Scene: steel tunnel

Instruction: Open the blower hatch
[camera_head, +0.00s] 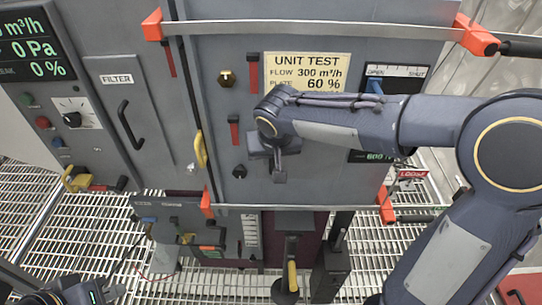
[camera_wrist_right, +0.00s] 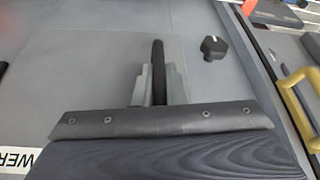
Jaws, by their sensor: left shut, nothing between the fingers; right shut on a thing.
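The blower hatch (camera_head: 225,110) is a large grey panel in the head view, with orange corner pieces and a "UNIT TEST" plate. It looks flush with the cabinet. My right gripper (camera_head: 279,172) is in front of its lower middle. In the right wrist view, the right gripper (camera_wrist_right: 158,90) is shut on an upright black bar handle (camera_wrist_right: 158,60). The arm hides this handle in the head view. A label ending in "WER" (camera_wrist_right: 18,160) is partly covered by my wrist. My left gripper (camera_head: 100,292) is low at the left edge, partly cut off and empty.
A yellow handle (camera_head: 200,149) is at the hatch's left edge. A black knob (camera_head: 239,171) is beside my right gripper. The filter panel (camera_head: 122,115) with its black handle is further left. Orange corner clamps (camera_head: 476,36) stick out at the right. Grating floor (camera_head: 90,235) lies below.

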